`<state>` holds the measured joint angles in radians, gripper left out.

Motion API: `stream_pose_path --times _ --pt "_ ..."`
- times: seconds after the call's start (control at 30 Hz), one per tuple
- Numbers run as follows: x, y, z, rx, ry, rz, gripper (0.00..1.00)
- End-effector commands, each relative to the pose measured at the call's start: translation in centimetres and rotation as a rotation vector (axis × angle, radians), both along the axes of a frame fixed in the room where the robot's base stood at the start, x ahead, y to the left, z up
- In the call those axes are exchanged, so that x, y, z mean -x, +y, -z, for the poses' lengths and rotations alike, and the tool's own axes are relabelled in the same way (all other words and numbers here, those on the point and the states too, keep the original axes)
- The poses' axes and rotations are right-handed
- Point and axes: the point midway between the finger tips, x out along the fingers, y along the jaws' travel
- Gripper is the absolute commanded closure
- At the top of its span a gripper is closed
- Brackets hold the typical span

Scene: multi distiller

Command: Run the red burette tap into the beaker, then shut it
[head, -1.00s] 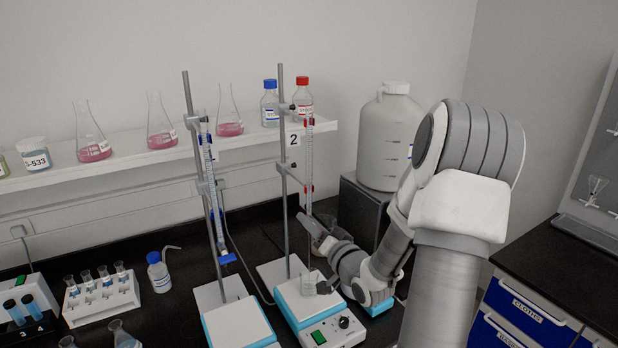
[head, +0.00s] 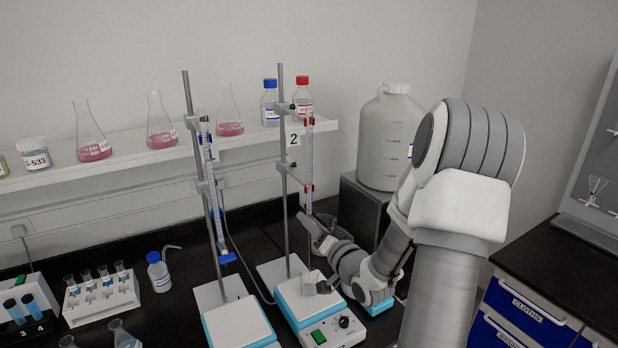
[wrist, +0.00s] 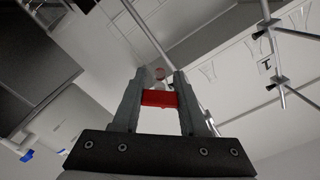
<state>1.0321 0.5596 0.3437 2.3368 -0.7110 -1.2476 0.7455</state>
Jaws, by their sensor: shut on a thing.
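The red-marked burette (head: 309,150) hangs upright on the stand with the "2" label. My gripper (head: 308,222) reaches in from the right at the burette's lower end. In the wrist view my gripper (wrist: 158,88) has its two fingers closed on the red tap (wrist: 160,98), one finger on each side of it. The head view does not show the tap clearly, as my gripper covers it. A clear glass beaker (head: 311,283) stands on the white and blue stirrer plate (head: 301,309) below the gripper. Its liquid level is too small to tell.
A second burette with a blue tap (head: 227,259) stands to the left over another plate (head: 238,324). A wash bottle (head: 158,273) and a tube rack (head: 101,297) are further left. A large white carboy (head: 390,140) stands behind my arm. Flasks line the shelf (head: 60,173).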

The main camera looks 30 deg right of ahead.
Motion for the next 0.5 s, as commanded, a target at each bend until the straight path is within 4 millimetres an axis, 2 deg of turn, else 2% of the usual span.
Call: stream_pose_path --times 0.17,0.5 --pt "-0.07 -0.07 -0.12 0.009 -0.005 0.001 1.0" --pt "-0.08 -0.06 0.03 0.229 0.006 0.001 1.0"
